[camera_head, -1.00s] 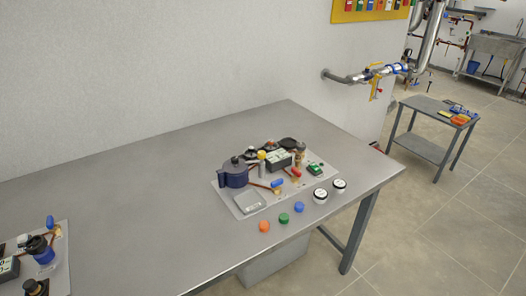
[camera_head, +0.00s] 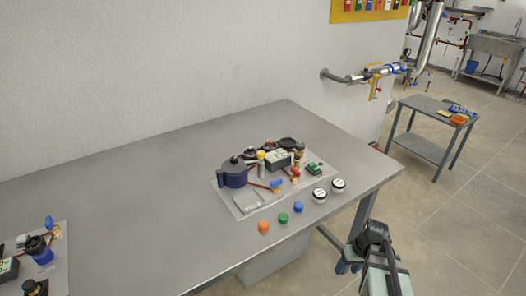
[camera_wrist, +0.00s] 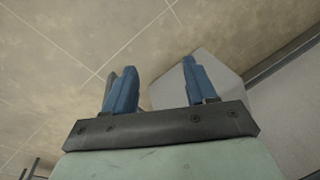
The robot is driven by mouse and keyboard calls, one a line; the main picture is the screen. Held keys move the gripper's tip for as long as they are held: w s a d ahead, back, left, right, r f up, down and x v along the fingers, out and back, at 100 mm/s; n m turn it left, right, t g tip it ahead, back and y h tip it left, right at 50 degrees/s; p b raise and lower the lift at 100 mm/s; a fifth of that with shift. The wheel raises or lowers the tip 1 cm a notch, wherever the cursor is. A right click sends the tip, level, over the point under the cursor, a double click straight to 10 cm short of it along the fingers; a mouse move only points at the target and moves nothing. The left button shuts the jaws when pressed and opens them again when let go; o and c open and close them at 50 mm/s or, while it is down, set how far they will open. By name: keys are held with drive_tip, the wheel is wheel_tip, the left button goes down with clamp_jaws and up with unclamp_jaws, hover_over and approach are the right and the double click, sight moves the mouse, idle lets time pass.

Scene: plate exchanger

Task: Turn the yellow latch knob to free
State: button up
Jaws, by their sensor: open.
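A small yellow cap (camera_head: 261,154) tops a short post on the grey panel (camera_head: 243,211) on the table. It may be the yellow latch knob, but it is too small to tell its turn position. My gripper (camera_head: 347,268) is at the lower right of the head view, beyond the table's front right edge and well apart from the panel. In the wrist view my gripper (camera_wrist: 158,82) has its blue fingers spread with nothing between them. The yellow cap does not show in the wrist view.
A dark blue pot (camera_head: 234,174), a red handle (camera_head: 295,173) and a blue handle (camera_head: 276,183) crowd the panel. Orange (camera_head: 264,227), green (camera_head: 283,218) and blue (camera_head: 298,207) buttons lie in front. The table's (camera_head: 130,190) middle is clear. A side table (camera_head: 425,150) stands right.

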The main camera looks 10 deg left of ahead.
drive_tip(key=w+r+n+t, duration=0.15)
drive_tip(key=w+r, duration=0.25)
drive_tip(key=r, duration=0.5)
drive_tip(key=w+r+n+t, duration=0.1)
drive_tip(key=w+r+t, duration=0.1)
drive_tip(key=w+r, duration=0.5)
wheel_tip(320, 180, up, 28)
drive_tip(key=n+g+y, duration=0.2)
drive_tip(key=n+g, duration=0.1)
drive_tip(key=n, duration=0.9)
hover_over(261, 152)
drive_tip(key=d, duration=0.6)
drive_tip(key=x, duration=1.3)
drive_tip(key=shift+a, duration=0.2)
drive_tip(key=shift+c, duration=0.2)
drive_tip(key=c, duration=1)
drive_tip(key=shift+m, duration=0.25)
